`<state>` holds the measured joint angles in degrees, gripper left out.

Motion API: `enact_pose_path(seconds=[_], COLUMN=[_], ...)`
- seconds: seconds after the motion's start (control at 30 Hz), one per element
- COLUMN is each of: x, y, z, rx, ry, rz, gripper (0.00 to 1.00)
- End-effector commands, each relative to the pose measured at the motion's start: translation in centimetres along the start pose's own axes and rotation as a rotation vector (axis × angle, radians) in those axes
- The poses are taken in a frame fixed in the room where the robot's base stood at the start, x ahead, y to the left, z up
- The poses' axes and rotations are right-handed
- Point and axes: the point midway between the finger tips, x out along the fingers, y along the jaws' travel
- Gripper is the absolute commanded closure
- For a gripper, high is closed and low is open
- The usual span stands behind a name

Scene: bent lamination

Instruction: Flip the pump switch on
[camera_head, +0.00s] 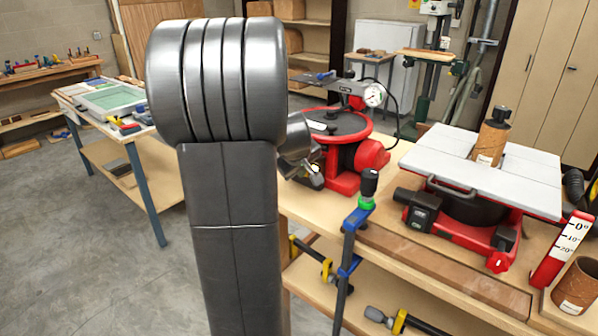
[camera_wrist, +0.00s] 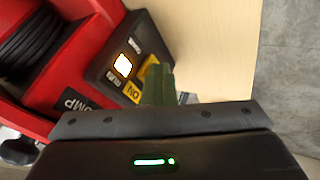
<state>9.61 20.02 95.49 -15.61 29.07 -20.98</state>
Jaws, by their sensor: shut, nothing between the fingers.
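The pump (camera_head: 350,165) is a red machine with a round top and a gauge, on the workbench right of my arm. In the wrist view its red body (camera_wrist: 90,22) fills the upper left. Its black switch panel (camera_wrist: 100,75) carries a bright white square (camera_wrist: 123,65), small white lettering and a yellow ON label (camera_wrist: 133,92). My gripper (camera_wrist: 157,84) is shut and empty, its narrow fingers at the panel's right edge beside the yellow markings. I cannot tell whether they touch it. The switch lever is not clearly visible; the fingers may hide it.
The workbench (camera_head: 415,185) also bears a red-based machine with a grey table (camera_head: 490,170). An upright clamp (camera_head: 355,215) stands at the bench's front edge. Bare benchtop (camera_wrist: 205,45) lies right of the panel in the wrist view.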

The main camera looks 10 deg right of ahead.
Motion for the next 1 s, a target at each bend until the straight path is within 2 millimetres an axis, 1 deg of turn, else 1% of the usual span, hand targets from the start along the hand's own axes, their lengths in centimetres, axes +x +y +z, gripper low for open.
enact_pose_path(seconds=[0.23,0.57,1.0], x=[0.1,0.1,-0.1], y=[0.0,-1.1,-1.2], z=[0.0,-0.9,-0.9], rx=[0.000,-0.001,0.000], ry=[-0.002,0.000,-0.001], rz=[0.002,0.001,0.002], gripper=[1.00,1.00,1.00])
